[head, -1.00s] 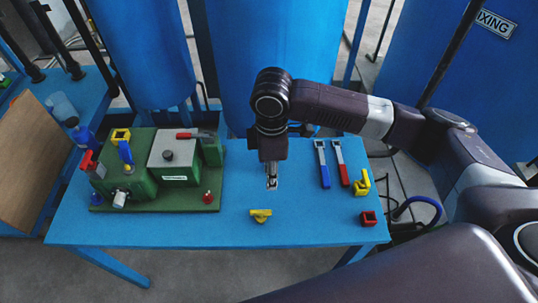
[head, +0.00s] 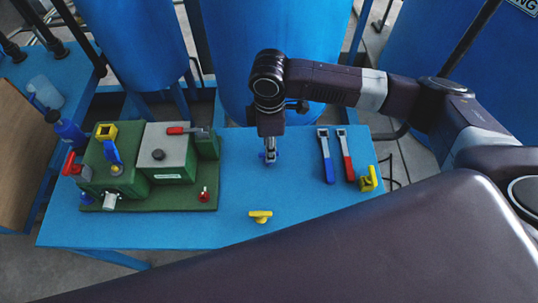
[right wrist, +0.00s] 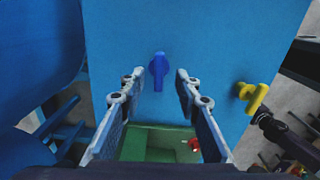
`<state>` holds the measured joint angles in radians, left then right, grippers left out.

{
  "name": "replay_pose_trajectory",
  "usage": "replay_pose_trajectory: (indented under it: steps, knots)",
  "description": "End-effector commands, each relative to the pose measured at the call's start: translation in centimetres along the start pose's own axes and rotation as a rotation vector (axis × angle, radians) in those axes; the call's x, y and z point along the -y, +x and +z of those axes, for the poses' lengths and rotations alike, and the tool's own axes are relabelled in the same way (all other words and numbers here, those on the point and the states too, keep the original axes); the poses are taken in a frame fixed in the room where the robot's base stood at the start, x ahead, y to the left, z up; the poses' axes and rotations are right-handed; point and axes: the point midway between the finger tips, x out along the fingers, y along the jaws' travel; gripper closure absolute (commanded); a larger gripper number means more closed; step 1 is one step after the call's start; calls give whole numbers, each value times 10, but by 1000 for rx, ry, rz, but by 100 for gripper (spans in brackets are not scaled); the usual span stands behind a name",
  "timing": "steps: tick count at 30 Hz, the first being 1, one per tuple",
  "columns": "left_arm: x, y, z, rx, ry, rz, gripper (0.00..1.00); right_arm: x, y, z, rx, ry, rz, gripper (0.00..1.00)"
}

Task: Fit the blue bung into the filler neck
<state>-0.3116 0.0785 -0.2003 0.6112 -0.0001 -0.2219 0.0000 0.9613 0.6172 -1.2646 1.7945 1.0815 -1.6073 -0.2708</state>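The blue bung (right wrist: 158,72) lies on the blue table in the right wrist view, beyond and between the fingertips. My right gripper (right wrist: 153,74) is open around the line to it, with no visible contact. In the head view the right gripper (head: 270,155) points down at the table, and a bit of blue, likely the bung (head: 262,155), shows at its tips. The green machine (head: 150,195) stands to the left with several fittings. I cannot tell which of these is the filler neck. My left gripper is not in view.
A yellow bung-like piece (head: 260,216) lies nearer the front edge. Blue-handled (head: 327,160) and red-handled (head: 346,158) tools and a yellow block (head: 368,178) lie to the right. A large blue tank (head: 270,50) stands behind. The table between machine and gripper is clear.

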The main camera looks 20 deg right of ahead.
Motion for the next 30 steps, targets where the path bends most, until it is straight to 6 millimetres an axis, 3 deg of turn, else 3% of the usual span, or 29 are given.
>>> replay_pose_trajectory:
  steps: [6, 14, 22, 30]
  knots:
    - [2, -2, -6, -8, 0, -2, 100, 1, 26, 0, 1, 0, 0, 70]
    - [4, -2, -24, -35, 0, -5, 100, 1, 28, 0, 0, -1, 1, 70]
    - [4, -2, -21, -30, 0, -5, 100, 1, 28, 0, 0, -1, 1, 99]
    - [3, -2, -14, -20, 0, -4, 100, 0, 28, 0, 0, 0, 2, 100]
